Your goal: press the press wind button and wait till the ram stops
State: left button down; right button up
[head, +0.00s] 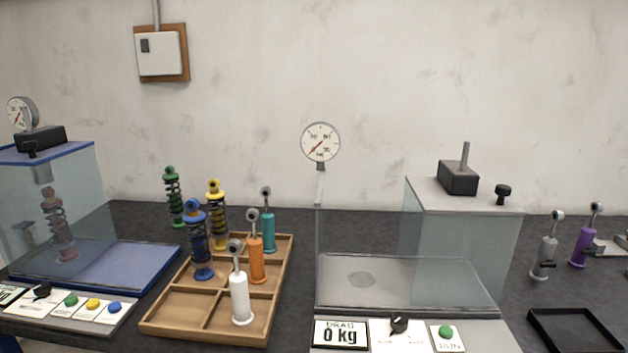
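The press stands at the far left, a clear case with a blue top (70,151) and a blue base (110,268). Behind its glass a reddish-brown coil spring unit (60,228) stands upright under the ram (42,173). The press's front panel has a dark knob (42,291), a green button (71,299), a yellow button (93,304) and a blue button (115,308). Their labels are too small to read, so I cannot tell which is the wind button. A dial gauge (21,114) with a red needle sits on top. Neither gripper is in view.
A wooden tray (196,338) holds spring units and dampers right of the press. A second clear-cased machine (405,300) stands at centre right with a "DRAG 0 kg" display (340,335) and a green RUN button (446,331). A black tray (575,330) lies far right.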

aim_at(72, 301)
jog(key=u, duration=0.55)
jog(key=k, duration=0.65)
jog(key=u, duration=1.1)
jog(key=i, duration=1.5)
jog(key=z, duration=0.7)
